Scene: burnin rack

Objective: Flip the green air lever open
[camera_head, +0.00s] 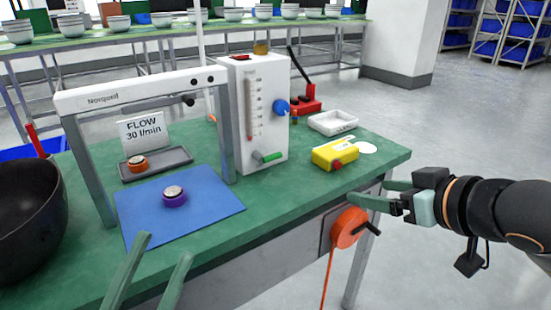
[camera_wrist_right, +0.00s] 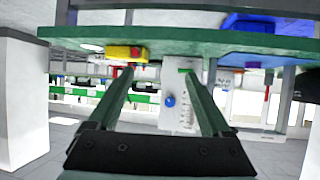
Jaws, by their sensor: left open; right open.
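The green air lever (camera_head: 268,157) sits low on the front of a white flow meter box (camera_head: 244,160) and points out roughly sideways, to the right. In the right wrist view, which looks upside down, the lever (camera_wrist_right: 184,71) shows near the tip of one finger. My right gripper (camera_head: 368,191) is open and empty by the table's right front edge, apart from the lever. The right wrist view shows its two fingers (camera_wrist_right: 158,72) spread. My left gripper (camera_head: 165,247) is open and empty at the bottom, in front of the blue mat; only its fingers show.
A yellow box (camera_head: 334,154) with a red knob and a white tray (camera_head: 333,122) stand right of the meter. An orange reel (camera_head: 349,228) hangs on the table front. A grey frame (camera_head: 140,90) stands over a blue mat (camera_head: 215,205). A dark bowl (camera_head: 30,220) is at left.

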